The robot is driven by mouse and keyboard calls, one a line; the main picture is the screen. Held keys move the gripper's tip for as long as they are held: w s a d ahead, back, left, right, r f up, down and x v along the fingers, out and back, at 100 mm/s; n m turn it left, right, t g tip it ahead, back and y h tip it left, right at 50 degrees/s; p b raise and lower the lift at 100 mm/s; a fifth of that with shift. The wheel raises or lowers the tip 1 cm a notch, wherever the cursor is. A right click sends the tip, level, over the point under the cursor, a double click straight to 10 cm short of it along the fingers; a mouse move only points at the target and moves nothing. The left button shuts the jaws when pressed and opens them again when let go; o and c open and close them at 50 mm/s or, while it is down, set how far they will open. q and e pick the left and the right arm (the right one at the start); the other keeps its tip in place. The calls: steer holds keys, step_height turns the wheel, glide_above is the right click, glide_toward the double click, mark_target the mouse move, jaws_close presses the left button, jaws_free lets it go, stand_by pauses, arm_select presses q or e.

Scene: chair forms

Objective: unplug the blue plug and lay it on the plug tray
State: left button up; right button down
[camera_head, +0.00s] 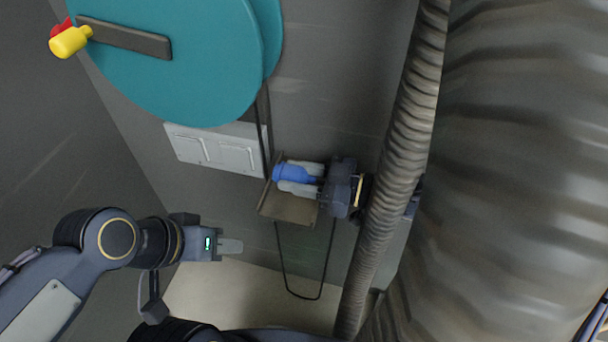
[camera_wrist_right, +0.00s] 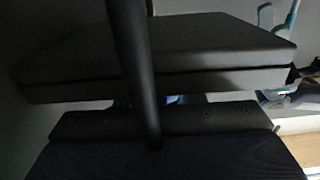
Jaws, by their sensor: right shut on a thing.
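The blue plug (camera_head: 291,173) is between the two pale fingers of my right gripper (camera_head: 299,177), which is shut on it. In the head view the plug overlaps the upper part of a brown-grey tray (camera_head: 285,208), which looks like the plug tray. I cannot tell whether the plug touches the tray or hangs just above it. My left gripper (camera_head: 231,246) is empty, to the lower left of the tray; its fingers overlap in this view, so their gap is not clear. The right wrist view is dark and does not show the plug clearly.
A white panel (camera_head: 217,148) is on the grey wall left of the tray. A large teal disc (camera_head: 180,60) with a yellow knob (camera_head: 71,41) is above. Ribbed hoses (camera_head: 405,130) cover the right side. A thin dark loop (camera_head: 304,297) hangs below the tray.

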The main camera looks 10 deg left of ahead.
steer(key=shift+a+f, duration=0.15)
steer(key=shift+f, duration=0.1)
steer(key=c, duration=0.9)
jaws_free()
steer(key=shift+o, duration=0.2)
steer(key=d+p, duration=0.1)
steer(key=d, duration=0.6)
steer(key=shift+s+d, duration=0.15)
steer(key=shift+d, duration=0.25)
steer(key=shift+p, duration=0.3)
